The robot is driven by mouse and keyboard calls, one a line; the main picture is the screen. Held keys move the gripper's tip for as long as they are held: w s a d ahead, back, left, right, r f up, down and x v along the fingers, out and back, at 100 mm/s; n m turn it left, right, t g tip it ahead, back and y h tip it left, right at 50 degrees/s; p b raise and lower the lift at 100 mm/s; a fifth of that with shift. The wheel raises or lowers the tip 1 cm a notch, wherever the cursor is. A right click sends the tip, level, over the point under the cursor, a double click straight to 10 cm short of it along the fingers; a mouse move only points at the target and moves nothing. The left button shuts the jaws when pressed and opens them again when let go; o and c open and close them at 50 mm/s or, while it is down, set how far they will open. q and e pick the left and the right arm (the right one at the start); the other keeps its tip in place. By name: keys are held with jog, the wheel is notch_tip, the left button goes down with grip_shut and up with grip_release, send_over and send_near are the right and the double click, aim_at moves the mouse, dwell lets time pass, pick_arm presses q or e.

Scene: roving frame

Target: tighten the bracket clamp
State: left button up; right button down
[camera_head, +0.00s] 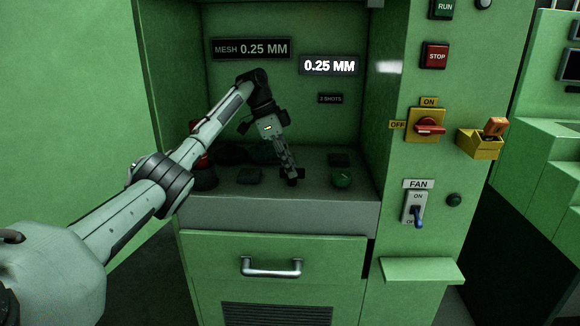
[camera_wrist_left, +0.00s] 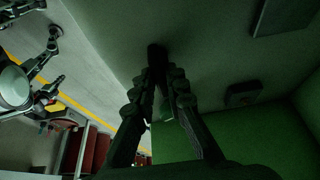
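My left gripper (camera_head: 290,174) reaches down into the recess of the green machine, close above its grey ledge. Its fingers converge in the left wrist view (camera_wrist_left: 157,58), and the tips come together at a dark block. I cannot tell whether that block is only the fingertip pads or a small part between them. No bracket clamp can be made out for certain; several dark parts (camera_head: 235,155) sit left of the gripper, partly behind my arm. My right gripper is not in view.
A green round button (camera_head: 341,180) and a dark square part (camera_head: 339,159) are right of the gripper. The recess wall bears a mesh sign (camera_head: 250,48) and a lit display (camera_head: 329,65), both reading 0.25 MM. A red rotary switch (camera_head: 428,125) and a fan switch (camera_head: 414,206) are on the right panel.

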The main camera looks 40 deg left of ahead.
pick_arm(q)
jog(key=o, duration=0.3)
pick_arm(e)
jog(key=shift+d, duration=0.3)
pick_arm(q)
jog(key=shift+o, duration=0.2)
jog(key=shift+a+r, duration=0.1)
jog(key=shift+r, duration=0.2)
jog(key=v, duration=1.1)
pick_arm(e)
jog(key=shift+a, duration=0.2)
pick_arm(q)
jog(key=shift+s+r, duration=0.1)
